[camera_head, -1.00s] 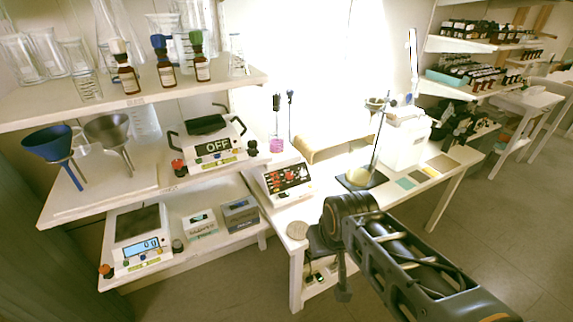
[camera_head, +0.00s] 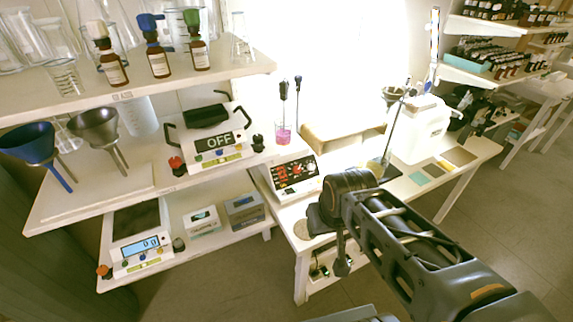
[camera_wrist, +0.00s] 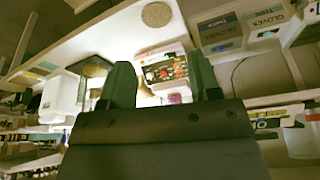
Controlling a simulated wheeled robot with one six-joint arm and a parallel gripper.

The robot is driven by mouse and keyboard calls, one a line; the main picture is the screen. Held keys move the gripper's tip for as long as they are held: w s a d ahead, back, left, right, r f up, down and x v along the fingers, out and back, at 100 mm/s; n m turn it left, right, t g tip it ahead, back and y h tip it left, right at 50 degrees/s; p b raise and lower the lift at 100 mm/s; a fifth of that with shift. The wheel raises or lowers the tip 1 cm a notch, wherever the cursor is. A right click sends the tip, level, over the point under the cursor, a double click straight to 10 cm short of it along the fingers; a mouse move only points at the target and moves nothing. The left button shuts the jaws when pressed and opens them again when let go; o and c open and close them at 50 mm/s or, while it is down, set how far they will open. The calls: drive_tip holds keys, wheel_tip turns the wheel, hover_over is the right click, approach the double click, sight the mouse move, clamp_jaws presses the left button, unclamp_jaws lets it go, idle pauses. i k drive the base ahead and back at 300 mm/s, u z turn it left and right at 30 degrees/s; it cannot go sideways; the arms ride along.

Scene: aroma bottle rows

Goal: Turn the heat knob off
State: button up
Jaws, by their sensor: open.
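A white device with a display reading OFF (camera_head: 219,142) stands on the middle shelf, with a red knob (camera_head: 177,166) at its left and a black knob (camera_head: 258,143) at its right. A white device with red displays (camera_head: 295,175) stands on the table, its controls too small to read. A beaker of pink liquid (camera_head: 283,132) is behind it. I cannot tell which knob is the heat knob. In the wrist view, my gripper (camera_wrist: 162,85) is open and empty, with the red-display device (camera_wrist: 165,70) beyond its fingers. It touches none of these.
A scale (camera_head: 143,248) and glove boxes (camera_head: 244,211) are on the lower shelf. Funnels (camera_head: 95,127) stand on the middle shelf; bottles (camera_head: 155,60) and glassware are above. A stand (camera_head: 385,165) and white canister (camera_head: 420,130) are farther right on the table. Floor is clear at right.

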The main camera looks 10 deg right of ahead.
sight(296, 170)
drive_tip(key=k, duration=1.2)
drive_tip(key=u, duration=0.9)
drive_tip(key=i, duration=1.15)
drive_tip(key=z, duration=0.6)
drive_tip(key=i, duration=0.6)
drive_tip(key=z, duration=0.6)
